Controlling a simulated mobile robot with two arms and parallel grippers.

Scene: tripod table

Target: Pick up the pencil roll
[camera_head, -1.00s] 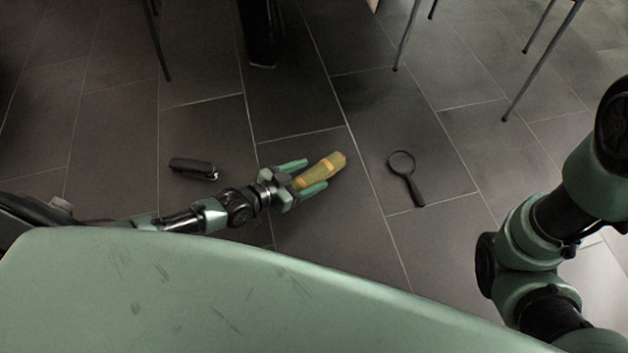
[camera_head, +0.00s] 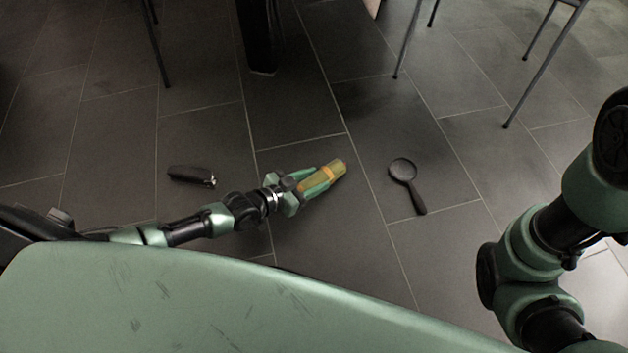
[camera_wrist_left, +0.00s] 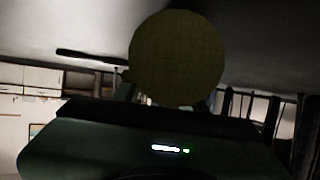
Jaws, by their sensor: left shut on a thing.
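The pencil roll (camera_head: 338,169) is an olive-yellow roll with an orange band. In the head view it lies between the green fingers of my left gripper (camera_head: 318,181), which is shut on it. Its far end sticks out past the fingertips. In the left wrist view the round end of the roll (camera_wrist_left: 177,58) faces the camera and hides much of what is behind. Whether the roll touches the floor is hard to tell. My right arm shows at the right of the head view, but its gripper is out of view.
A black stapler-like object (camera_head: 191,176) lies to the left. Thin metal legs (camera_head: 541,68) stand at the back right, and a thick dark post (camera_head: 259,38) at the back. Floor between is clear.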

